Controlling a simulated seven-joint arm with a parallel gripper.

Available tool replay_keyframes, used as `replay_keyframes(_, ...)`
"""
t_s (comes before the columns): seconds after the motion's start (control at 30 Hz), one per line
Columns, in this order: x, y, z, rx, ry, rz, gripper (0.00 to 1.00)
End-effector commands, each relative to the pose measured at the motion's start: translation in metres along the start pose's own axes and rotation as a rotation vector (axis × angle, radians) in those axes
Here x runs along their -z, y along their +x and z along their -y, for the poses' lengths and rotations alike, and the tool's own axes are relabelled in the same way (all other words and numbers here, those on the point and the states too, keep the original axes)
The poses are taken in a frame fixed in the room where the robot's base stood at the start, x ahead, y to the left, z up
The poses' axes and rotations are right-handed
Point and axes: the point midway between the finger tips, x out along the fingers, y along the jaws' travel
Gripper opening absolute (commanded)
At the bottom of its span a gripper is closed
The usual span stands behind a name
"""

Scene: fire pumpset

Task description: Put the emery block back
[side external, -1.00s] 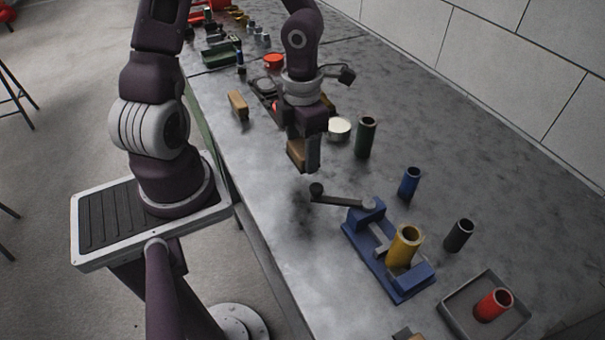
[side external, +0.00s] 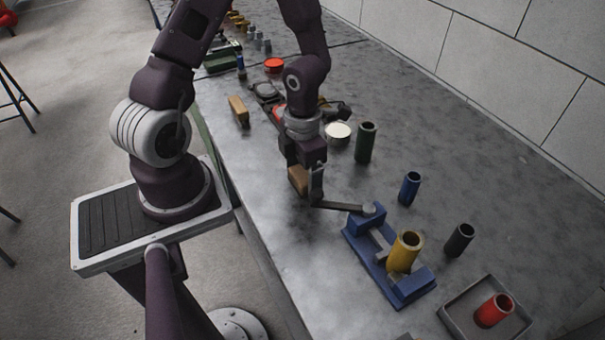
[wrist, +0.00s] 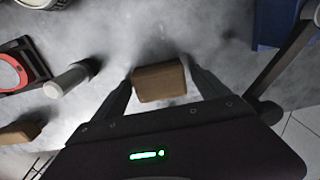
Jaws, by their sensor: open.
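A brown block (side external: 298,179), which looks like the emery block, is at my gripper (side external: 308,188), low over the bench near its front edge. In the wrist view the block (wrist: 159,82) lies between the two fingertips of my gripper (wrist: 158,76). The fingers are open, with a gap showing at the left finger; contact at the right one is unclear. Whether the block rests fully on the bench is hard to tell. A second, tan block (side external: 238,111) lies farther back along the front edge.
A blue vise (side external: 390,262) holds a yellow tube (side external: 405,250); its handle (side external: 340,207) reaches close to my gripper. Green (side external: 365,143), blue (side external: 410,188) and black (side external: 459,239) tubes stand behind. A grey tray (side external: 462,302) holds a red tube (side external: 494,310). Bare bench lies in front.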

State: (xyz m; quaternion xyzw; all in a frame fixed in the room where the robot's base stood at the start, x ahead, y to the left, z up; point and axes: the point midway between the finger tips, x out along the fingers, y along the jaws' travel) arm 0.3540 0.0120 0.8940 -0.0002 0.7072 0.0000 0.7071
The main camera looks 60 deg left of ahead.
Motion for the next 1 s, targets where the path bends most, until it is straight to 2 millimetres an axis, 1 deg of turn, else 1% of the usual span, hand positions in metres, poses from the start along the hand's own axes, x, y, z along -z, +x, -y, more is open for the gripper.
replay_keyframes(0.13,0.000,-0.002,0.000,-0.001,-0.001,0.001,0.85)
replay_keyframes(0.23,-0.001,-0.011,-0.001,-0.001,-0.006,0.005,0.85)
replay_keyframes(0.37,-0.001,-0.040,-0.002,-0.002,-0.008,0.006,0.85)
replay_keyframes(0.5,-0.002,-0.078,-0.002,-0.003,-0.009,0.007,0.85)
replay_keyframes(0.6,-0.001,-0.100,-0.002,-0.003,-0.006,0.004,0.85)
replay_keyframes(0.7,-0.001,-0.115,-0.001,-0.003,-0.004,0.003,0.85)
replay_keyframes(0.8,0.002,-0.122,-0.001,-0.014,-0.032,-0.003,0.85)
replay_keyframes(0.87,0.007,-0.127,-0.001,-0.061,-0.148,-0.011,0.85)
replay_keyframes(0.97,0.024,-0.144,-0.003,-0.198,-0.607,0.039,0.85)
replay_keyframes(1.0,0.031,-0.156,-0.003,-0.236,-0.860,0.102,0.85)
